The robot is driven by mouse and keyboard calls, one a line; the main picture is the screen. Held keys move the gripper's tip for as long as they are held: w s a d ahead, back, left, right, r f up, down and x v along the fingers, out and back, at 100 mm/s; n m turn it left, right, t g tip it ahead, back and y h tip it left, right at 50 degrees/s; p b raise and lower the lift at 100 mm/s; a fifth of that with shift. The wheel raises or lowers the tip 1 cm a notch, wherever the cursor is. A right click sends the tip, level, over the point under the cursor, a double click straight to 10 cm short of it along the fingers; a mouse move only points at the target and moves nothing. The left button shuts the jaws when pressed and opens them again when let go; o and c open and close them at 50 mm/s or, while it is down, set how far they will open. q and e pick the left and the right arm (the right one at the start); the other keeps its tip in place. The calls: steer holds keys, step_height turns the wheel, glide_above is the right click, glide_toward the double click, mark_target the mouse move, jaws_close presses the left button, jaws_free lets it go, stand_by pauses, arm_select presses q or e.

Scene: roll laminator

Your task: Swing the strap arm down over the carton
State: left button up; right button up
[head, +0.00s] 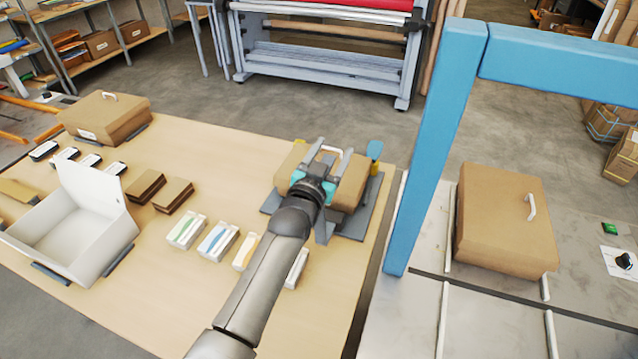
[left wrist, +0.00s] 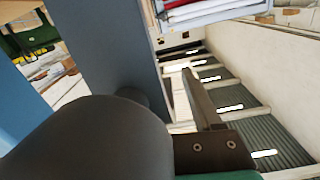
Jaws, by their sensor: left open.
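A brown carton (head: 351,188) sits on a dark grey base plate (head: 372,212) at the right edge of the wooden table. Grey bars stand up around it, and a white handle (head: 327,149) shows at its top. My left gripper (head: 313,177), with teal pads, is open over this carton, near the handle. My own wrist and forearm hide part of the carton. I cannot tell for sure which part is the strap arm; a small blue-and-yellow lever (head: 375,152) stands behind the carton at the right. In the left wrist view a dark grey upright (left wrist: 112,50) is close. My right gripper is not in view.
A large blue frame (head: 440,140) rises over the grey bench at the right, where another carton with a white handle (head: 507,215) stands. An open white box (head: 75,225), a closed carton (head: 105,117) and several small packs (head: 187,231) lie on the table's left and middle.

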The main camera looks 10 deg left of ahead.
arm_select(q)
steer(key=shift+s+a+f+p, duration=0.15)
steer(key=shift+s+f, duration=0.25)
steer(key=shift+f, duration=0.05)
steer(key=shift+s+a+f+p, duration=0.1)
steer(key=shift+s+f+p, duration=0.05)
steer(key=shift+s+f, duration=0.25)
steer(key=s+f, duration=0.1)
steer(key=s, duration=0.1)
steer(key=s+a+f+p, duration=0.1)
steer(key=s, duration=0.3)
steer(key=shift+a+f, duration=0.15)
steer(key=shift+f, duration=0.25)
steer(key=s+a+f, duration=0.1)
steer(key=s+f, duration=0.2)
steer(key=s, duration=0.4)
steer(key=shift+a+f+p, duration=0.2)
steer(key=shift+p, duration=0.2)
steer(key=b+v, duration=0.1)
steer(key=v, duration=1.4)
